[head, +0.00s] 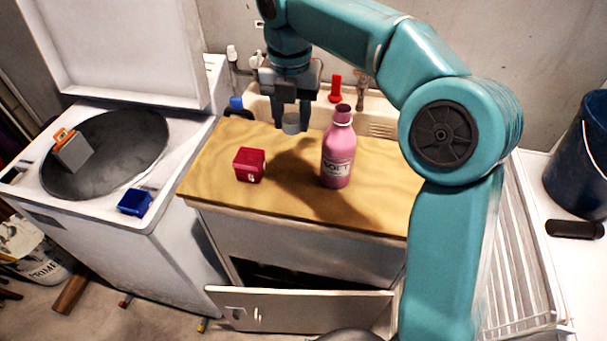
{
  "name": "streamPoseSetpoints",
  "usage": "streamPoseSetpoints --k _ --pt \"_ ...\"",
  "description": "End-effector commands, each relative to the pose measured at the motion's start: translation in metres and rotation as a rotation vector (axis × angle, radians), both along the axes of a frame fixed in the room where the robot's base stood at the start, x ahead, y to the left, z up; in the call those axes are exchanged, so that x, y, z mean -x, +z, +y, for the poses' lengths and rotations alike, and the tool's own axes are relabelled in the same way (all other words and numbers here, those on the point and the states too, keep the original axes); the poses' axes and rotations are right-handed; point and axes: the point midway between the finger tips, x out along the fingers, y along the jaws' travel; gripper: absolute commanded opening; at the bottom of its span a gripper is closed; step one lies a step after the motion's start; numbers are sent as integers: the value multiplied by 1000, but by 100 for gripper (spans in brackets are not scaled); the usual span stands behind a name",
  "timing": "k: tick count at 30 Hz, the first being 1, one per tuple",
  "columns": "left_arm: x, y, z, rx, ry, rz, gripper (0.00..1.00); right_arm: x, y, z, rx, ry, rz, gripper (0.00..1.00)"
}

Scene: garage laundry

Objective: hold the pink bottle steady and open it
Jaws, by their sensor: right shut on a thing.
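The pink bottle (338,158) stands upright on the wooden countertop. Its neck is uncovered, with a dark round mouth at the top. My right gripper (291,118) is left of the bottle's neck and apart from it, above the counter, pointing down. It is shut on a small grey round cap (291,125). My left gripper is not in view, and nothing is seen holding the bottle.
A dark red box (249,165) sits on the wooden countertop (220,186), left of the bottle. A sink (375,107) with a red-topped item (335,90) lies behind. At left, an open washer (100,215) carries a blue box (135,202). A cabinet door (300,308) hangs open below.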

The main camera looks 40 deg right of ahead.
Motion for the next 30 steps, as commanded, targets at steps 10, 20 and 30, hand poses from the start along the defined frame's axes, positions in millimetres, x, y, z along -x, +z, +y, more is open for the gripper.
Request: streamPoseSetpoints --k 10,20,30 --pt "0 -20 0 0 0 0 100 2 -104 -2 0 -4 6 4" --pt "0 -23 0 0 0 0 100 1 -146 -2 0 -5 4 4" --pt "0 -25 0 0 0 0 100 1 -173 -2 0 -5 0 4"
